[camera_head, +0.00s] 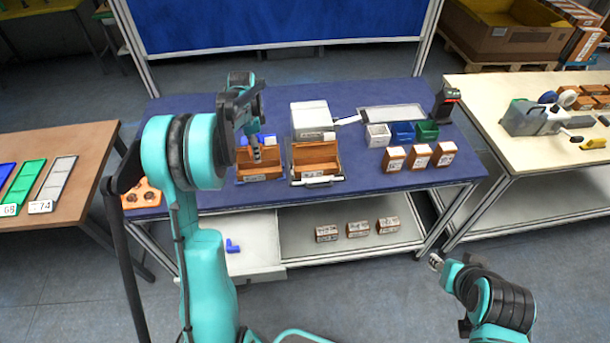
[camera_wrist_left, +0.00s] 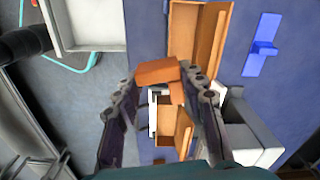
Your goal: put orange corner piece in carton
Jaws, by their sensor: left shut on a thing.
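My left gripper (camera_head: 256,152) hangs over the left open brown carton (camera_head: 262,175) on the blue table. In the left wrist view the left gripper (camera_wrist_left: 163,82) is shut on the orange corner piece (camera_wrist_left: 157,73), a plain orange block shape between its fingertips. In the head view I cannot make out the piece clearly. Open brown cartons also show in the wrist view, one beyond the fingertips (camera_wrist_left: 207,35) and one between the fingers (camera_wrist_left: 177,128). My right gripper (camera_head: 436,262) is away from the table at lower right; its fingers are too small to read.
A second open carton (camera_head: 316,157) stands right of the first. Behind it is a white box (camera_head: 311,117). Small white, blue and green bins (camera_head: 427,131), several closed boxes (camera_head: 395,158) and a scanner (camera_head: 445,104) stand further right. An orange holder (camera_head: 141,195) lies at the left edge.

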